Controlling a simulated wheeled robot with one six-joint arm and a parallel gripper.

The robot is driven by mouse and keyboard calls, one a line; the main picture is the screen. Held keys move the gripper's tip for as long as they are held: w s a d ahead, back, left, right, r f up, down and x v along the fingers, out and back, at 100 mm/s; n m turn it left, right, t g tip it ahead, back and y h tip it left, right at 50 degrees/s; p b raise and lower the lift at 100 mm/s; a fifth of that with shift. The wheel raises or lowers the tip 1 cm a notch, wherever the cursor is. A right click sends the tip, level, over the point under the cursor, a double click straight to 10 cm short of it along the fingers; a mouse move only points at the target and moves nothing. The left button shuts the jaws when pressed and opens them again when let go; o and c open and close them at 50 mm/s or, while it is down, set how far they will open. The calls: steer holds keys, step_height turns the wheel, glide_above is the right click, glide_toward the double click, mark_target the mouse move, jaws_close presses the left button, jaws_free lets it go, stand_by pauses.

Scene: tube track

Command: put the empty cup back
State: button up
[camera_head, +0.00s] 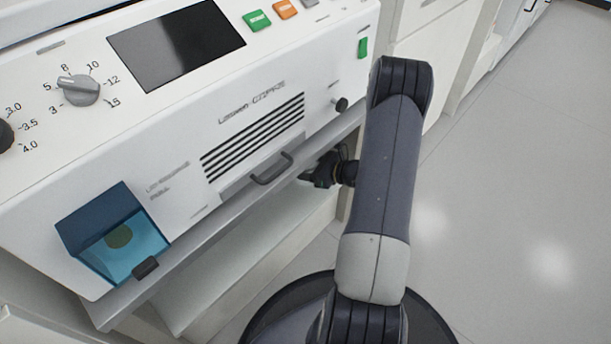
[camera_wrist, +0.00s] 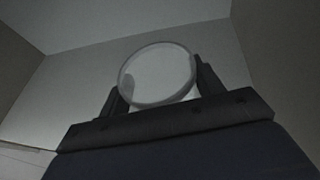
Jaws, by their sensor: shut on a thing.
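The cup (camera_wrist: 158,75) shows in the wrist view as a pale round rim with a grey inside, and it looks empty apart from a darker patch at its left. My gripper (camera_wrist: 157,88) is shut on the cup, with one dark finger on each side of it. In the head view my gripper (camera_head: 325,170) is beneath the front edge of the white machine, next to the open space under it. The cup cannot be made out in the head view, where the machine and my wrist hide it.
The white machine (camera_head: 225,118) carries a dark screen, dials and a handle (camera_head: 272,168). A blue transparent box (camera_head: 112,240) is at its lower left. A pale shelf surface (camera_head: 255,250) lies below the machine. Grey walls surround the cup in the wrist view. Open floor (camera_head: 530,170) is at the right.

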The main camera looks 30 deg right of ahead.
steer(key=shift+w+f+b, duration=0.1)
steer(key=shift+f+b, duration=1)
steer(key=shift+f, duration=0.6)
steer(key=shift+f, duration=0.25)
steer(key=o, duration=0.9)
steer(key=shift+r, duration=0.1)
steer(key=shift+o, duration=0.2)
steer(key=shift+r, duration=0.15)
steer(key=shift+s+d+r, duration=0.2)
steer(key=shift+s, duration=0.05)
steer(key=p+v, duration=0.4)
steer(key=v, duration=0.7)
steer(key=shift+s, duration=0.2)
